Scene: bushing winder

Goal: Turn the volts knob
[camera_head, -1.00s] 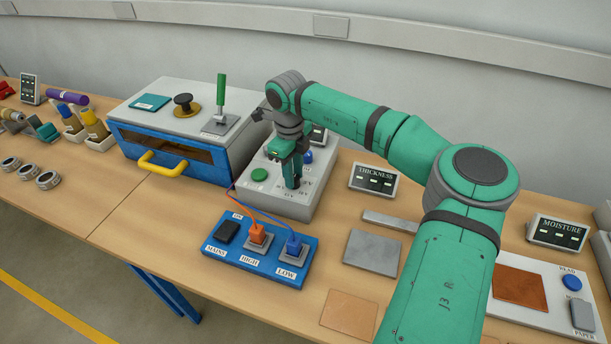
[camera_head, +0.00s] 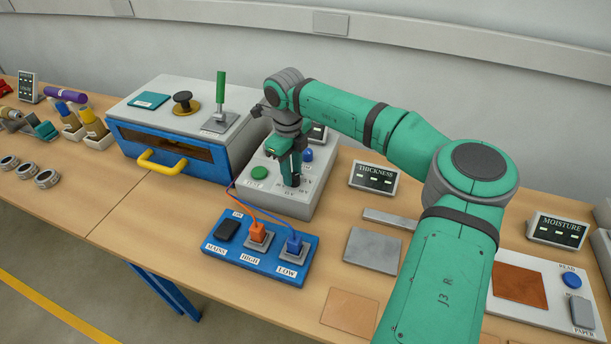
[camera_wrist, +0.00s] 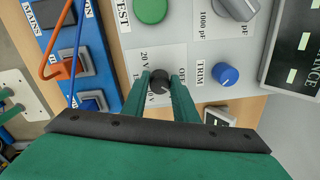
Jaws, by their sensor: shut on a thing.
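The volts knob (camera_wrist: 159,80) is a small black knob on the grey tester box (camera_head: 270,197), with OFF and voltage labels around it. In the wrist view my gripper (camera_wrist: 160,82) has its two green fingers shut on the knob from both sides. In the head view my gripper (camera_head: 290,178) points down at the box's right part, and its fingers hide the knob. A green TEST button (camera_head: 259,173) sits left of the knob. A blue TRIM knob (camera_head: 307,155) sits behind it; it also shows in the wrist view (camera_wrist: 225,76).
A blue panel (camera_head: 236,265) with an orange plug (camera_head: 257,233) and a blue plug (camera_head: 294,243) lies in front, wires running to the box. A blue-grey cabinet (camera_head: 165,168) stands left. A THICKNESS display (camera_head: 374,178) stands right.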

